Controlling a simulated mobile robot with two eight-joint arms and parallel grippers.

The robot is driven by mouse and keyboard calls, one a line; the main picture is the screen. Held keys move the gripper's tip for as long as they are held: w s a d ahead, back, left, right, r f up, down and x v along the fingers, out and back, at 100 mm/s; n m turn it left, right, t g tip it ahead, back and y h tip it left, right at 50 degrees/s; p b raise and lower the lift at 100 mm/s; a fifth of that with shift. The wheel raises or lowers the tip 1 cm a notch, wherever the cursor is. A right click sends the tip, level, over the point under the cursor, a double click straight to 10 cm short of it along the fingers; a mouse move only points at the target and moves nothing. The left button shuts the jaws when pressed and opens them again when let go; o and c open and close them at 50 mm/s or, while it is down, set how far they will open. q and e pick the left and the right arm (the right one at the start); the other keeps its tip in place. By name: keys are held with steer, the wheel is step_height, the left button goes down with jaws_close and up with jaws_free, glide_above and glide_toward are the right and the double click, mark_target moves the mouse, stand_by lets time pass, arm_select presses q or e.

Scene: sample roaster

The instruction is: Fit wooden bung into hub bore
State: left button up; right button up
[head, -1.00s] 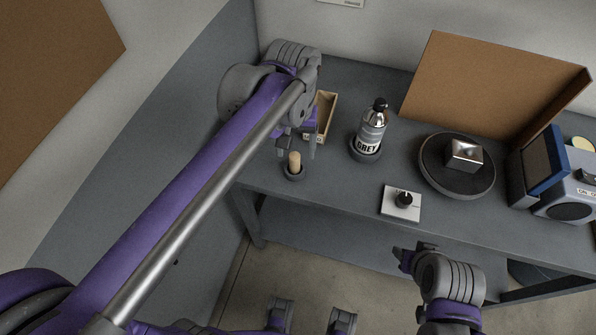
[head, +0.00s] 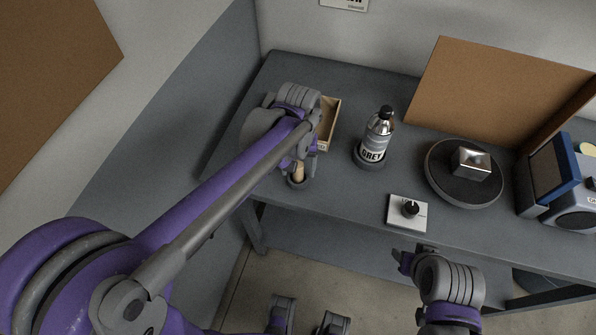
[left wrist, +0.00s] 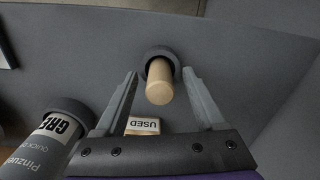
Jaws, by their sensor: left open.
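The pale wooden bung (head: 298,172) stands in a small dark round holder (head: 296,184) near the bench's front left. In the left wrist view the bung (left wrist: 160,84) points toward the camera from its dark ring (left wrist: 159,53). My left gripper (head: 303,169) is open, its fingers on either side of the bung, with gaps showing in the left wrist view (left wrist: 160,74). A silver block with a square recess (head: 472,161) sits on a round dark disc (head: 462,190); I cannot tell whether this is the hub. My right gripper (head: 408,259) is low before the bench, its jaw state unclear.
A wooden box marked USED (head: 332,118) is just behind my left gripper. A GREY-labelled bottle (head: 377,138) stands in a dark holder right of it. A white knob plate (head: 402,222) lies near the front edge. A brown board (head: 480,90) and a blue-grey machine (head: 568,200) are at right.

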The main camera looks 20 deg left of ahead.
arm_select(q)
jaws_close()
stand_by(0.3)
